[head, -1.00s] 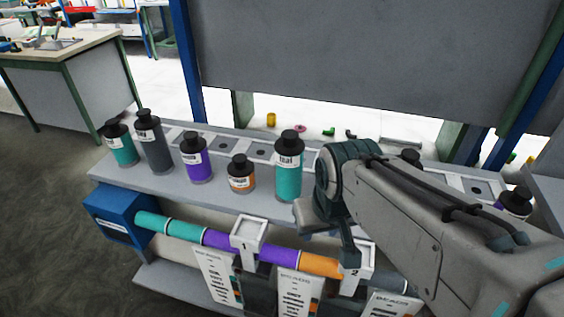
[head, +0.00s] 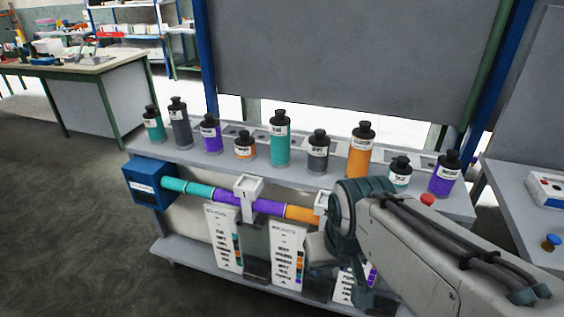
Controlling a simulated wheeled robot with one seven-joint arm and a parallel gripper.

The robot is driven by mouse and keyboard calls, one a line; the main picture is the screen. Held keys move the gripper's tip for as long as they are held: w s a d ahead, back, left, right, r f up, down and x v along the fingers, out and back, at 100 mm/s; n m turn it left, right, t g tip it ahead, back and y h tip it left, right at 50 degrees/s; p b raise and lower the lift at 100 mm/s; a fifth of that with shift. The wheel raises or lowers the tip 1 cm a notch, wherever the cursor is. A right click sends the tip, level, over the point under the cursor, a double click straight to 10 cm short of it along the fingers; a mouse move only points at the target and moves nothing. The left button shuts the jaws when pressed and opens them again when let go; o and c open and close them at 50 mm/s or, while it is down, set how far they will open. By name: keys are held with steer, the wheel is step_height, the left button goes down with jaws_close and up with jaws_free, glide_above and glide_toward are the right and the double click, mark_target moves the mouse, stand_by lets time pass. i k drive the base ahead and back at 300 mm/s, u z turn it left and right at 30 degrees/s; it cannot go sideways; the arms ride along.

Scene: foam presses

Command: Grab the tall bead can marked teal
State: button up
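The tall teal bead can (head: 280,145) stands upright on the grey shelf (head: 190,166), near the middle of the row. It has a black top, a black cap and a white label, and nothing covers it. My gripper (head: 335,275) is below and to the right of it, in front of the shelf and the label cards. It is apart from the can. My arm's wrist hides most of the fingers, so their opening cannot be made out.
Close by stand a short orange can (head: 244,148) on the left and a grey can (head: 318,157) on the right. A tall orange can (head: 361,152) is further right. A coloured tube (head: 262,206) runs below the shelf from a blue box (head: 148,187).

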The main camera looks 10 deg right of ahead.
mark_target(280, 125)
steer(key=u, duration=0.95)
steer(key=i, duration=0.95)
steer(key=z, duration=0.45)
steer(key=i, duration=0.85)
steer(key=z, duration=0.85)
